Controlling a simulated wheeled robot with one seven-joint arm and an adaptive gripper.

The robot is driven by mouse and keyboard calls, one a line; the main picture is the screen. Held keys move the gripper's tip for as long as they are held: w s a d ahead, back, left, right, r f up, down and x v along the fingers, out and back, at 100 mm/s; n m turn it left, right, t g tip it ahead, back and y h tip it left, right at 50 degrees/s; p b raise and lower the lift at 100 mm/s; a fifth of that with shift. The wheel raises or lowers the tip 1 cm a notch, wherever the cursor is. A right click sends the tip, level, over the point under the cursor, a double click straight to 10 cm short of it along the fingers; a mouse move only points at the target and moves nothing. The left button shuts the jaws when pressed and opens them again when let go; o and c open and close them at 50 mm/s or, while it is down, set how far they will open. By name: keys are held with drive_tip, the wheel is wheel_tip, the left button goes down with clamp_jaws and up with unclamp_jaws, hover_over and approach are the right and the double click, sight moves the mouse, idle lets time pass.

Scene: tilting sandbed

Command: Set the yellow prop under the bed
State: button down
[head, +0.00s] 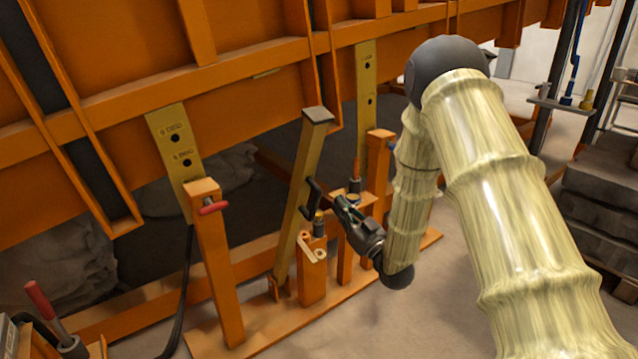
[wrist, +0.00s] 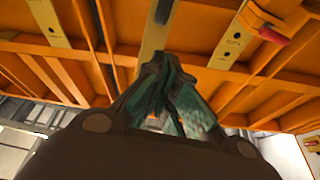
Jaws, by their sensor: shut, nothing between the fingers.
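The yellow prop (head: 297,200) is a long bar with a dark cap, leaning slightly right from a hinge at the orange base. Its cap is close to the lower edge of the orange bed (head: 225,78); I cannot tell if they touch. A black handle (head: 312,194) sticks out from its side. My gripper (head: 338,204) is shut and empty, just right of the prop near the handle; contact is unclear. In the wrist view, my gripper's fingers (wrist: 168,65) point up, with the prop (wrist: 153,42) rising behind them and the bed's underside (wrist: 85,62) above.
An orange post with a red-handled pin (head: 212,207) stands left, beside a hanging yellow plate with holes (head: 175,148). A similar plate (head: 366,85) and post (head: 379,160) stand right. A short orange bracket (head: 312,268) is below my gripper. Floor at front right is clear.

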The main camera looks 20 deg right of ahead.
sight(308, 168)
drive_tip(key=b+x, duration=0.1)
drive_tip(key=x, duration=1.2)
drive_tip(key=shift+w+a+r, duration=0.15)
drive_tip(key=shift+w, duration=0.2)
drive_tip(key=shift+w+r, duration=0.1)
